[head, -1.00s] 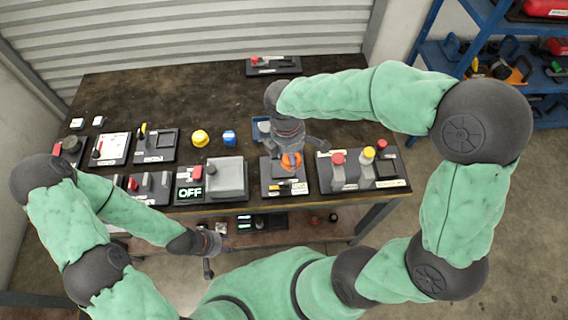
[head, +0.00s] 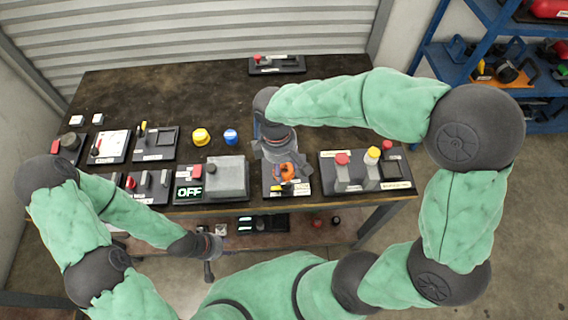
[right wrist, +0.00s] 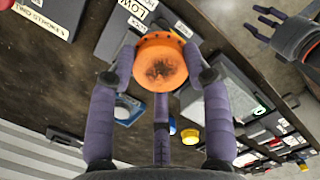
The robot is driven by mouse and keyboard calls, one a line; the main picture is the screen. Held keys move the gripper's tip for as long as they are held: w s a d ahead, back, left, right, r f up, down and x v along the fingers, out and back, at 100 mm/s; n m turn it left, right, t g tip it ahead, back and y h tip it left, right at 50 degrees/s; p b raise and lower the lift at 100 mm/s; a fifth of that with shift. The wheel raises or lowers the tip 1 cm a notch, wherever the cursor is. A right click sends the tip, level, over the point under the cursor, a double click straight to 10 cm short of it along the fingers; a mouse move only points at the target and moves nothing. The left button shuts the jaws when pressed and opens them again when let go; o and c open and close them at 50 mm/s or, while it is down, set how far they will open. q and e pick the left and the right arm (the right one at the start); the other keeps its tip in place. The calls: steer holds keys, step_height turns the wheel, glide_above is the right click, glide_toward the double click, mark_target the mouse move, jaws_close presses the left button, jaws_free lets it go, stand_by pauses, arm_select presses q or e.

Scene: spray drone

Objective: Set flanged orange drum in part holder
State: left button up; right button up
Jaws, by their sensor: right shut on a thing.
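The orange drum (right wrist: 160,62) is between the fingers of my right gripper (right wrist: 160,75), its round scuffed face with small rim holes toward the wrist camera. In the head view the right gripper (head: 284,158) is shut on the drum (head: 287,170), low over a dark labelled plate (head: 272,187) at the front edge of the table. The hand hides part of that plate, and I cannot tell for sure that it is the part holder. My left gripper (head: 209,256) is empty in front of the table; its fingers are spread in the right wrist view (right wrist: 262,24).
A panel with red and yellow knobs (head: 340,184) stands right of the plate. A yellow part (head: 201,137) and a blue part (head: 231,137) stand behind. The table's back middle is clear.

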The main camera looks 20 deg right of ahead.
steer(key=w+f+b, duration=0.1)
steer(key=w+f, duration=0.1)
steer(key=w+d+f, duration=0.1)
steer(key=w+f, duration=0.1)
steer(key=w+d+f+b, duration=0.1)
steer(key=w+f, duration=0.1)
steer(key=shift+w+d+f+b, duration=0.1)
steer(key=shift+d+b, duration=0.1)
steer(key=shift+b, duration=0.15)
steer(key=shift+w+d+f, duration=0.1)
steer(key=shift+w+f, duration=0.05)
steer(key=shift+f, duration=0.15)
steer(key=shift+w+f+b, duration=0.15)
steer(key=shift+f+b, duration=0.6)
steer(key=shift+f, duration=0.8)
steer(key=shift+f, duration=0.1)
steer(key=o, duration=1.1)
steer(key=shift+o, duration=0.2)
step_height(320, 180, up, 12)
steer(key=p, duration=0.4)
steer(key=shift+w+a, duration=0.35)
steer(key=shift+a, duration=0.1)
